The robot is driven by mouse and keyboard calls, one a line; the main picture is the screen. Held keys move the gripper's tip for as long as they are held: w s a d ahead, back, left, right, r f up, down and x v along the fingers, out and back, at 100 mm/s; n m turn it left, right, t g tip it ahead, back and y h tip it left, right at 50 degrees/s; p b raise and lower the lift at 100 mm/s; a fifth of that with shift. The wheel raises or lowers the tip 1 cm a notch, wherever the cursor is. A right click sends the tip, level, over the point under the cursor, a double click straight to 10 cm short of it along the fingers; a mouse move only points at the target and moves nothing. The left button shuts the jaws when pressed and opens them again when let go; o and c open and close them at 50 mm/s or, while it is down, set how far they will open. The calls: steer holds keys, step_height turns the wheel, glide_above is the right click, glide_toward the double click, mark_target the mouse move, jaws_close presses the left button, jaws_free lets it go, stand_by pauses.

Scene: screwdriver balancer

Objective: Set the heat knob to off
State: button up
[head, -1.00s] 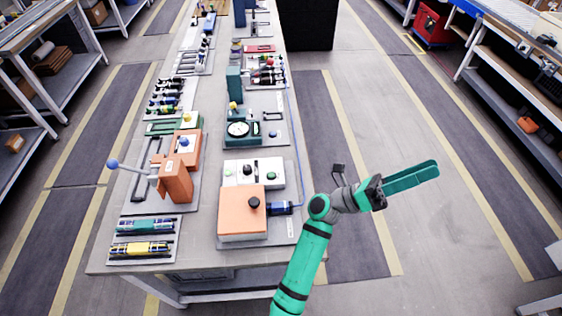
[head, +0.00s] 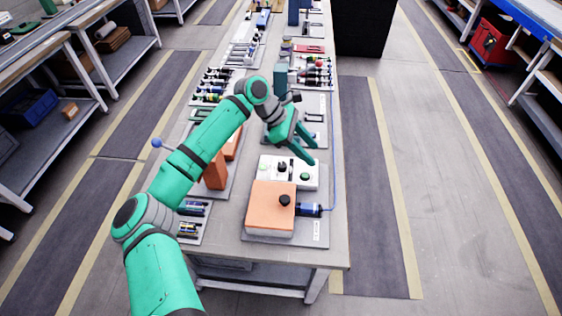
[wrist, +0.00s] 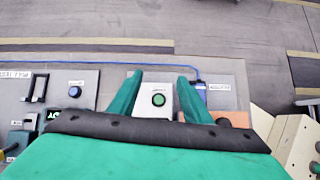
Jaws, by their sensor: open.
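No knob carries a heat label I can read. A black knob (head: 282,167) stands on a white control panel (head: 270,178), with a green button (head: 304,175) to its right. Another black knob (head: 284,200) sits on the orange box in front. I cannot tell which is the heat knob. My gripper (head: 311,155) is open and empty above the panel's far right side, fingers pointing down and right. In the wrist view, the green button (wrist: 158,99) shows between the spread fingers (wrist: 160,76); the black knobs do not show there.
The orange box (head: 262,212) with a blue cylinder (head: 308,210) at its right stands near the table's front edge. A blue cable (head: 333,165) runs along the right side. My arm covers much of the left row. The aisle on the right is clear.

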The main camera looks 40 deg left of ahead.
mark_target(282, 164)
steer(key=s+a+g+y, duration=0.1)
steer(key=s+a+y, duration=0.3)
steer(key=a, duration=0.8)
steer(key=shift+h, duration=0.5)
steer(key=x, duration=0.6)
steer(key=s+x, duration=0.1)
steer(key=x, duration=0.2)
steer(key=shift+d+f, duration=0.25)
steer(key=shift+f, duration=0.25)
steer(key=shift+c, duration=0.2)
steer(key=c, duration=1)
